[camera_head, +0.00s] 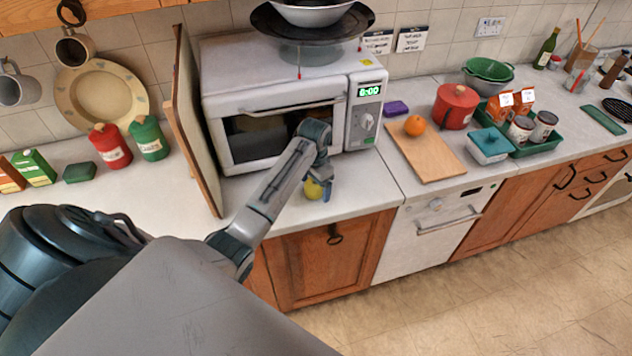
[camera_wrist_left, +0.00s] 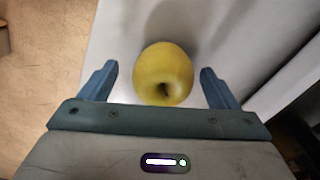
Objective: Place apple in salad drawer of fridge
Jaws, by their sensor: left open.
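A yellow-green apple (camera_head: 314,188) sits on the white counter (camera_head: 350,197) in front of the microwave. My left gripper (camera_head: 322,187) is at the apple, coming down from above, and partly hides it in the head view. In the left wrist view the apple (camera_wrist_left: 164,74) lies between the two blue fingers of the open left gripper (camera_wrist_left: 160,82), with a gap on each side. My right gripper is not in view. No fridge or salad drawer shows that I can make out.
A white microwave (camera_head: 225,80) stands just behind the apple, with a wooden board (camera_head: 187,115) upright at its left. A chopping board (camera_head: 432,155) with an orange (camera_head: 415,125) lies to the right. The floor (camera_head: 500,290) is clear.

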